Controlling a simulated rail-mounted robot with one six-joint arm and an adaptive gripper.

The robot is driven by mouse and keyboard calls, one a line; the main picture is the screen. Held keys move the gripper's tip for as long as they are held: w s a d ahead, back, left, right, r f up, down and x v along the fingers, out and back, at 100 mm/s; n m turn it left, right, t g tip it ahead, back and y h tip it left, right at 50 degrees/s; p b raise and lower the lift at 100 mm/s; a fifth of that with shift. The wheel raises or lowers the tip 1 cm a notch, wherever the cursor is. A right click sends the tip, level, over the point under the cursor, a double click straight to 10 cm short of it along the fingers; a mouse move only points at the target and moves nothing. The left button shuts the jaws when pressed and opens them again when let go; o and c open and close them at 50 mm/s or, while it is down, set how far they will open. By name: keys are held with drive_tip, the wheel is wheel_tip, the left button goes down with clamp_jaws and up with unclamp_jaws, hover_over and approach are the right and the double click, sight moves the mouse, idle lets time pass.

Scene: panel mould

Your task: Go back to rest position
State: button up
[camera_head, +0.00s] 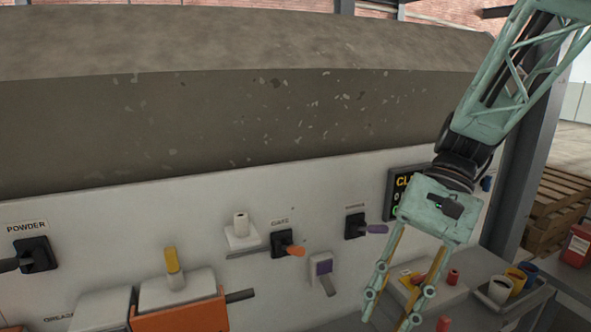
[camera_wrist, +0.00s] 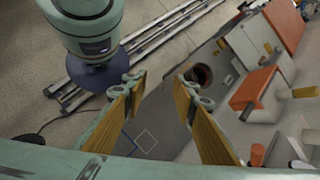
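My gripper (camera_head: 391,316) hangs from my arm at the right of the head view, fingers pointing down. It is in front of the white panel (camera_head: 130,215), near its right end. The two yellow-lined fingers stand apart with nothing between them. The wrist view also shows my gripper (camera_wrist: 160,84) open and empty, with floor and grey equipment visible beyond the fingers.
The panel carries a black lever (camera_head: 36,255), an orange-handled lever (camera_head: 287,246) and a purple-handled lever (camera_head: 364,227). An orange-fronted box (camera_head: 180,318) juts out below. Red cylinders and a tray of cups (camera_head: 505,290) stand right of my gripper. Wooden pallets (camera_head: 556,208) lie beyond.

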drive_tip(key=s+d+r+n+t+h, duration=0.2)
drive_tip(key=s+r+t, duration=0.2)
drive_tip(key=s, duration=0.3)
drive_tip(key=s+d+r+n+t+h, duration=0.2)
drive_tip(key=s+d+r+t+h, duration=0.1)
drive_tip(key=s, duration=0.4)
drive_tip(key=shift+s+d+r+n+t, duration=0.2)
drive_tip(key=shift+r+n+t, duration=0.1)
drive_tip(key=shift+r+t, duration=0.55)
